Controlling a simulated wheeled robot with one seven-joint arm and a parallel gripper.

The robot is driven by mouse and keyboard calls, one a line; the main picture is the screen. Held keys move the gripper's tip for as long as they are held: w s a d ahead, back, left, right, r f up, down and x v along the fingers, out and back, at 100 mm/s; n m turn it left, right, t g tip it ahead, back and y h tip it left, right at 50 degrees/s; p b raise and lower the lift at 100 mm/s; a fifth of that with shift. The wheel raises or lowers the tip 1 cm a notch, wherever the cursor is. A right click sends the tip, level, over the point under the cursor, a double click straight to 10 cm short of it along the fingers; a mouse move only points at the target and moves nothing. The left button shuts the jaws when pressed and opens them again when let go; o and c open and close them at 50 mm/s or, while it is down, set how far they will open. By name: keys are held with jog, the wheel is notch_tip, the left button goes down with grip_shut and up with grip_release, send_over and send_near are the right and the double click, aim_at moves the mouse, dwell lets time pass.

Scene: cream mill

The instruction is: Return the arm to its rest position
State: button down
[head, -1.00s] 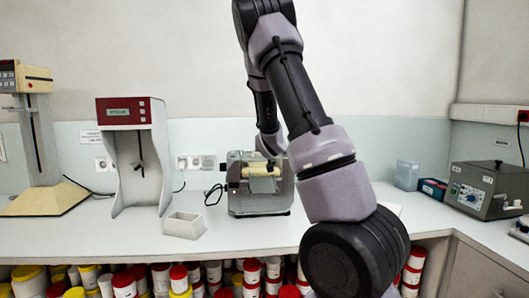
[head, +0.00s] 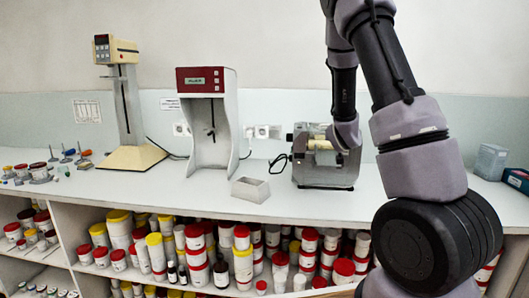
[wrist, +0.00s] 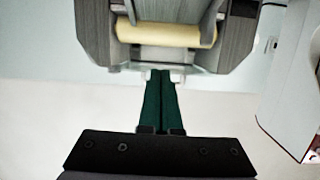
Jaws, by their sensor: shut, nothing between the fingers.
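My arm rises at the right of the head view, its far end in front of the cream mill. My gripper (wrist: 162,78) shows in the wrist view with its two dark green fingers together and nothing between them. In the head view the fingers are hidden by the arm. The mill (head: 318,174), a grey metal machine with a cream roller, stands on the bench behind the arm. In the wrist view its roller (wrist: 165,34) lies just beyond the fingertips; I cannot tell whether they touch it.
On the bench (head: 300,208) stand an open grey box (head: 250,190), a red-topped device (head: 208,85), a cream stand (head: 130,158) and a blue-grey container (head: 490,161). Small weights (head: 38,170) lie far left. Shelves below hold several tubs (head: 243,265). The front middle bench is mostly clear.

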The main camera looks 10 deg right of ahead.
jog(key=s+a+r+m+g+y, duration=0.1)
jog(key=s+a+r+g+y, duration=0.1)
jog(key=s+a+r, duration=0.35)
jog(key=s+a+r+m+g+y, duration=0.1)
jog(key=s+a+r+g+y, duration=0.1)
jog(key=s+r, duration=0.6)
jog(key=s+a+r+g+y, duration=0.1)
jog(key=s+a, duration=0.3)
jog(key=s, duration=0.7)
jog(key=s+a+r+n+g+y, duration=0.1)
jog(key=s+a, duration=0.3)
jog(key=s, duration=0.8)
jog(key=shift+n+g, duration=0.3)
jog(key=shift+g, duration=0.3)
